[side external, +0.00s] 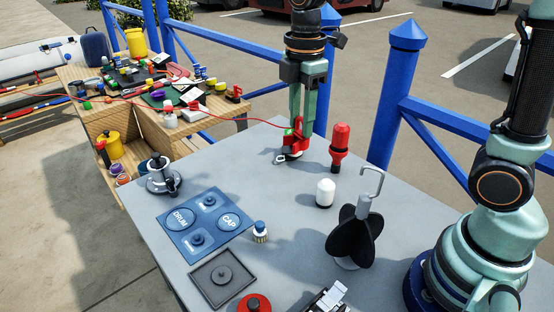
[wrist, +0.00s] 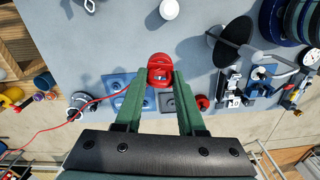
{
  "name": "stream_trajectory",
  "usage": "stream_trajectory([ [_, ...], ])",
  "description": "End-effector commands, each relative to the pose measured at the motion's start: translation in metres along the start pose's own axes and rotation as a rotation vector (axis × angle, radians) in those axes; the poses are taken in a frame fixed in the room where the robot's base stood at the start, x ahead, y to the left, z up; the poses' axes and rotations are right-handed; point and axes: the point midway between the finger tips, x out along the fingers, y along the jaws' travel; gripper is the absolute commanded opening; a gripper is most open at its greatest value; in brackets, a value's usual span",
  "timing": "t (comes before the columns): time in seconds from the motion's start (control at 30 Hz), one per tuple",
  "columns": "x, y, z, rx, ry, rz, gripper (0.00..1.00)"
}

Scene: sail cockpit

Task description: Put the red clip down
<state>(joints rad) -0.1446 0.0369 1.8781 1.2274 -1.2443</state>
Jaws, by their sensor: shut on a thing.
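The red clip (side external: 297,141) is between the green fingers of my gripper (side external: 298,120), near the far edge of the grey table (side external: 250,170). My gripper points down and is shut on the clip. The clip also shows between the fingertips in the wrist view (wrist: 160,67). A thin red cord (side external: 200,112) runs from the left towards the clip. I cannot tell whether the clip's lower end touches the table top.
A black-finned part (side external: 355,235), blue panel (side external: 205,222), winch (side external: 162,177) and dark tray (side external: 221,277) are also on the table. Blue railing (side external: 385,95) runs behind.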

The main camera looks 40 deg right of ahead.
Motion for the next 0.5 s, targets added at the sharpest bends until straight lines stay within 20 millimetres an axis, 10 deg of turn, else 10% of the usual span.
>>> stream_trajectory([
  [0.5, 0.032, -0.013, 0.043, 0.990, 0.000, 0.000, 0.00],
])
